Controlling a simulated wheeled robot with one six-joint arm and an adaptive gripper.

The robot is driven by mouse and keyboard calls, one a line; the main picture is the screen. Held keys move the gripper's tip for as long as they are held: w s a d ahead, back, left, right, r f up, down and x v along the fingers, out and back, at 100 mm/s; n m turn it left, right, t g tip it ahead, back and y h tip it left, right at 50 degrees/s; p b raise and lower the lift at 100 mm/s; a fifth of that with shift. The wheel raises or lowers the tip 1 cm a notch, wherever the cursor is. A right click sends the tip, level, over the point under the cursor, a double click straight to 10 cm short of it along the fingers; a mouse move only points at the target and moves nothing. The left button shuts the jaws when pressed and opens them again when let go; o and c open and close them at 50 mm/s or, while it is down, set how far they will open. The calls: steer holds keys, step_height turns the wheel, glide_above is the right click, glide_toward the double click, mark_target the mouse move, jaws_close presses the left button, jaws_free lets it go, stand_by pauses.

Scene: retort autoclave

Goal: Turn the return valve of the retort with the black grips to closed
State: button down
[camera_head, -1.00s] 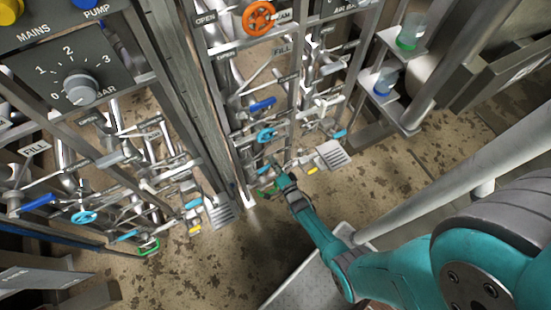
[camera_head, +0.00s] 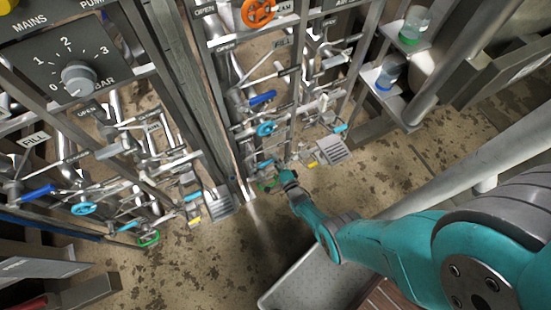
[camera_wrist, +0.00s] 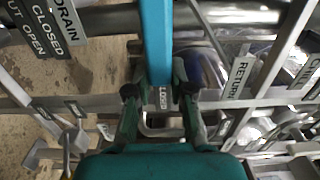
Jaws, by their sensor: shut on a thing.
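A light-blue lever (camera_wrist: 157,40) runs down the middle of the wrist view, its lower end between the two fingers of my gripper (camera_wrist: 160,93). My gripper is shut on this lever. A RETURN label (camera_wrist: 240,77) is just to the right of it. A small plate, partly hidden and apparently reading CLOSED, shows between the fingers. In the head view my gripper (camera_head: 286,177) is low at the front of the right-hand retort's pipework, where a light-blue handle (camera_head: 263,163) shows close by. Its fingertips are too small there to make out. I cannot make out any black grips.
DRAIN and CLOSED plates (camera_wrist: 46,25) and grey bars crowd the lever. A green loop handle (camera_head: 267,186) is just left of my gripper; a grey slotted plate (camera_head: 333,150) is to its right. The left retort's pipework (camera_head: 150,150) is farther left. Open floor (camera_head: 220,265) lies in front.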

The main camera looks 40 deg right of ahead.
steer(key=shift+f, duration=0.1)
steer(key=c, duration=1)
jaws_free()
steer(key=shift+s, duration=0.1)
steer(key=v, duration=1.1)
steer(key=shift+s, duration=0.35)
steer(key=shift+a, duration=0.15)
